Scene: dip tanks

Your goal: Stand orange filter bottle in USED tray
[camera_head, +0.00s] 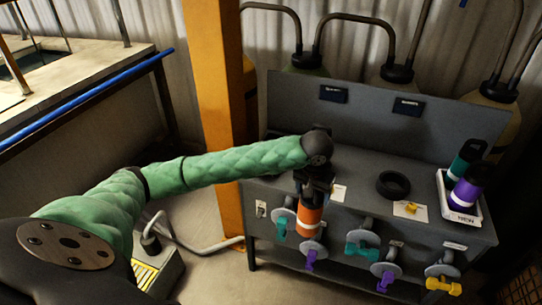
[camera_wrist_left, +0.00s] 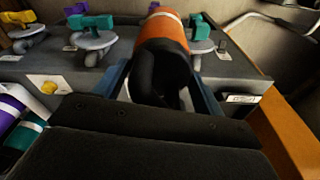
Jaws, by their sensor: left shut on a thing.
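My left gripper (camera_head: 314,188) is shut on the orange filter bottle (camera_head: 310,216) at the front edge of the grey bench (camera_head: 350,190). The bottle has a white band and hangs roughly upright below the jaws, in front of the bench face. In the left wrist view the orange bottle (camera_wrist_left: 165,33) points away, its black end between the fingers (camera_wrist_left: 163,92). A white tray (camera_head: 464,216) at the bench's right end holds a teal-banded bottle (camera_head: 463,160) and a purple bottle (camera_head: 467,190); its label seems to read NEW. I cannot make out a USED tray. My right gripper is not in view.
A black ring (camera_head: 393,184) and a small yellow piece (camera_head: 411,208) on a white card lie on the bench. Several coloured valve handles, one teal (camera_head: 357,250), stick out from its front. A yellow post (camera_head: 215,100) stands left of the bench.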

